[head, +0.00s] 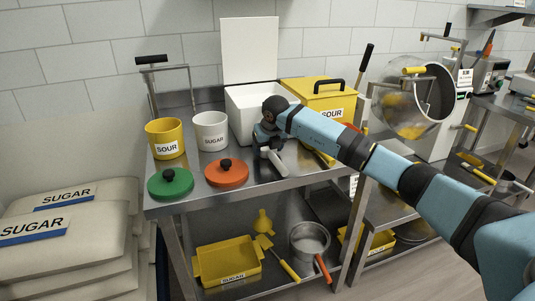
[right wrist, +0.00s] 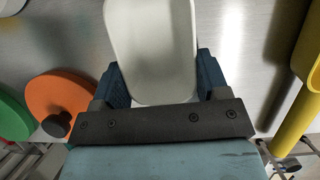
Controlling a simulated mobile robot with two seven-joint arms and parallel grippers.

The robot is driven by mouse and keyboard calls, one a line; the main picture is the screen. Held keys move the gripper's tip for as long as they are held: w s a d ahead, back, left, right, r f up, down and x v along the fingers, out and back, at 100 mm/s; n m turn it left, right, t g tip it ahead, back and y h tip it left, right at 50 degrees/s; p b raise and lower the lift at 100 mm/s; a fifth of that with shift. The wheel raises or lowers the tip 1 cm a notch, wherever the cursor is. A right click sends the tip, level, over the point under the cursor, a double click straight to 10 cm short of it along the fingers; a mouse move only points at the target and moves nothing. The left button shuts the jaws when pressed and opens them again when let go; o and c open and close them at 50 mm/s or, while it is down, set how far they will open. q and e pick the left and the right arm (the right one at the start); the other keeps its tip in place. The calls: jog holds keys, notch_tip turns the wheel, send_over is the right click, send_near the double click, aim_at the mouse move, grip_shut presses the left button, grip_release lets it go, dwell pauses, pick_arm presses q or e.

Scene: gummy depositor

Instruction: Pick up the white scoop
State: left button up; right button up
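The white scoop (right wrist: 152,45) fills the top middle of the right wrist view, with its rounded end between my right gripper's two dark fingers (right wrist: 161,84). The fingers are spread wide, one on each side of it; I cannot tell whether they touch it. In the head view, my right gripper (head: 268,137) points down over the steel table, and a pale part of the scoop (head: 277,163) shows just below it. The rest of the scoop is hidden by the gripper there. My left gripper is not in view.
An orange lid (head: 226,173) and a green lid (head: 170,182) lie to the left on the table (head: 200,201). Behind stand a yellow sour bin (head: 164,139), a white sugar bin (head: 210,131) and an open white box (head: 243,112). A yellow lidded box (head: 318,97) is at right.

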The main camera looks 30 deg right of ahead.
notch_tip(320, 180, up, 20)
jog(key=p, duration=0.2)
dwell(0.7)
jog(key=shift+o, duration=0.3)
jog(key=c, duration=0.4)
jog(key=shift+f, duration=0.1)
